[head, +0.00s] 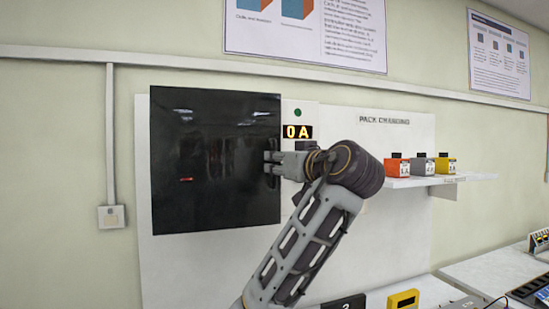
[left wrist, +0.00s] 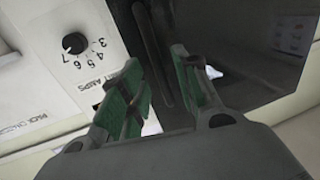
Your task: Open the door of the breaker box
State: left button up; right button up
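The breaker box door (head: 215,150) is a glossy black panel on the white board, and it looks shut. My left gripper (head: 268,162) is at its right edge, about halfway up. In the left wrist view the green-padded fingers of my left gripper (left wrist: 160,80) are apart. A dark upright bar, which looks like the door handle (left wrist: 153,50), runs between them. I see gaps beside the bar, so the fingers do not look closed on it. The door's dark surface (left wrist: 240,40) also shows there. In the head view the gripper hides the handle. My right gripper is not in view.
Right of the door a panel carries a lit "0 A" display (head: 298,132) and a dial (left wrist: 75,43). A shelf (head: 425,182) holds orange, grey and yellow blocks further right. A bench (head: 490,268) with items lies below.

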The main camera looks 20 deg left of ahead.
pick_arm(q)
jog(key=shift+p+x, duration=0.3)
jog(key=shift+x, duration=1.1)
jog(key=shift+s, duration=0.1)
grip_shut()
